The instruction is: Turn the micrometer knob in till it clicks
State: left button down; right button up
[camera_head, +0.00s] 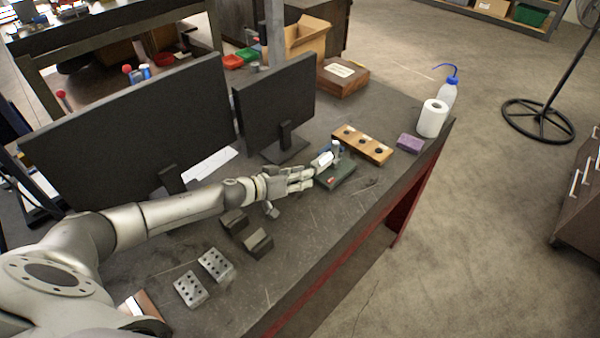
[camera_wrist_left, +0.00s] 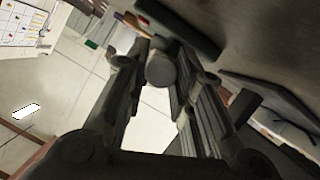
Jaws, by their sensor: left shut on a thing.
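The micrometer (camera_head: 323,159) is a small pale device at a dark green base block (camera_head: 338,179) on the workbench. My left gripper (camera_head: 314,171) reaches in from the left, with its fingers at the micrometer's near end. In the left wrist view the gripper (camera_wrist_left: 157,72) is shut on a round grey knob (camera_wrist_left: 161,69), seen end-on between the fingers. The fingers hide much of the micrometer, and its scale cannot be read. My right gripper is not in view.
A wooden block with round holes (camera_head: 362,144) lies just behind the base. A purple block (camera_head: 409,143) and paper roll (camera_head: 432,118) stand farther right. Two monitors (camera_head: 275,97) stand behind my arm. Dark vee blocks (camera_head: 257,243) and drilled metal blocks (camera_head: 216,265) lie in front.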

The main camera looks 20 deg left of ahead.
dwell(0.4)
pick_arm(q)
jog(key=c, duration=1.2)
grip_release()
jog(key=shift+c, duration=0.2)
jog(key=shift+s, duration=0.1)
jog(key=v, duration=1.2)
jog(key=shift+f, duration=0.1)
